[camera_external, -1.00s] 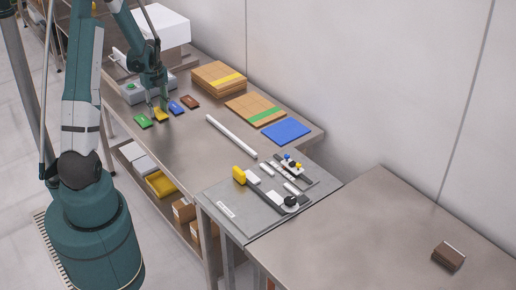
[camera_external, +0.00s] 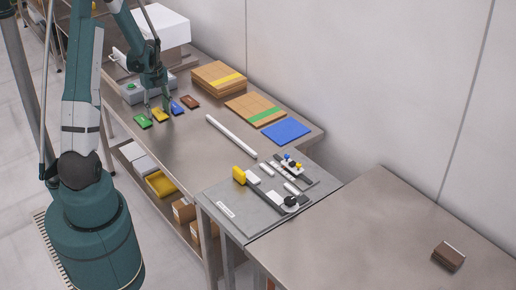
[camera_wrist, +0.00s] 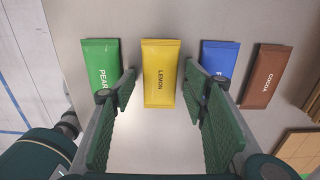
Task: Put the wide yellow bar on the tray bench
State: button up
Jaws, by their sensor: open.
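The yellow bar (camera_wrist: 160,72), labelled LEMON, lies flat on the long metal table. In the external view it shows as a small yellow piece (camera_external: 159,117) in a row with other bars. My gripper (camera_wrist: 160,92) is open above it. In the wrist view the green fingers stand on either side of the bar, with space between. Whether the fingertips reach bar height is hard to tell. A separate metal bench (camera_external: 375,215) stands at the right with a dark brown block (camera_external: 448,256) on it; no tray is clearly visible there.
A green bar (camera_wrist: 102,64) lies left of the yellow bar; a blue bar (camera_wrist: 219,66) and a brown COCOA bar (camera_wrist: 266,77) lie right. Cardboard stacks (camera_external: 218,77), a blue sheet (camera_external: 286,131), a white rod (camera_external: 231,136) and a grey board with parts (camera_external: 232,213) occupy the table.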

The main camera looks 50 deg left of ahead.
aim_at(159, 113)
notch_tip(159, 113, up, 12)
jog(key=p, duration=0.1)
dwell(0.6)
dwell(0.6)
jog(key=shift+d+r, duration=0.1)
jog(key=w+d+r+n+t, duration=0.1)
jog(key=d+r+n, duration=0.3)
jog(key=d, duration=0.5)
jog(key=d+r+n+t+y, duration=0.1)
jog(key=d+r, duration=0.6)
jog(key=d, duration=0.1)
jog(key=w+d+r+n+t, duration=0.1)
jog(key=d+r+n, duration=0.3)
jog(key=d, duration=0.5)
jog(key=s+d+r+n+t, duration=0.1)
jog(key=s+d+n, duration=0.2)
jog(key=d, duration=0.4)
jog(key=s+d+r+n+t, duration=0.1)
jog(key=s+d+r+n, duration=0.1)
jog(key=s+d, duration=0.3)
jog(key=s+d+r+n+t+h, duration=0.1)
jog(key=s+d+n, duration=0.3)
jog(key=d, duration=0.7)
jog(key=shift+d+r+t, duration=0.2)
jog(key=shift+r+t, duration=0.4)
jog(key=shift+r, duration=0.1)
